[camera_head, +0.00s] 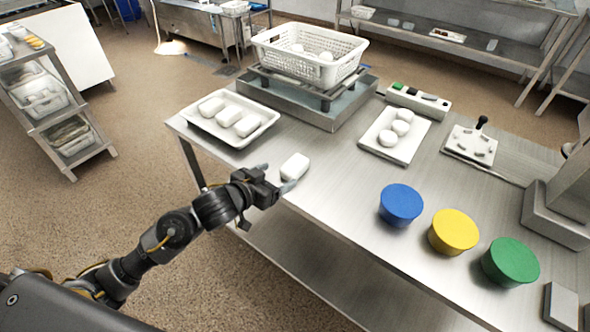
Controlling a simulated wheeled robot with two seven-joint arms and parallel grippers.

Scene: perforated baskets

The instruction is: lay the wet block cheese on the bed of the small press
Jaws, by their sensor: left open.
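A white block of cheese (295,167) lies on the steel table near its front left edge. My left gripper (275,178) is open, with its fingertips close to the near left side of the block; I cannot tell whether they touch it. More white blocks (228,114) lie in a white tray (259,132) further back. A grey machine with a low base (553,222) and an upright part stands at the right edge, cut off by the frame; it may be the small press. A white plate with a black-knobbed lever (471,146) stands behind it. My right gripper is not in view.
Blue (401,204), yellow (454,231) and green (511,262) round tubs stand along the table's front right. A white perforated basket (309,63) holding white pieces sits on a stand. A white board (396,149) bears round white pieces. The table's middle is clear.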

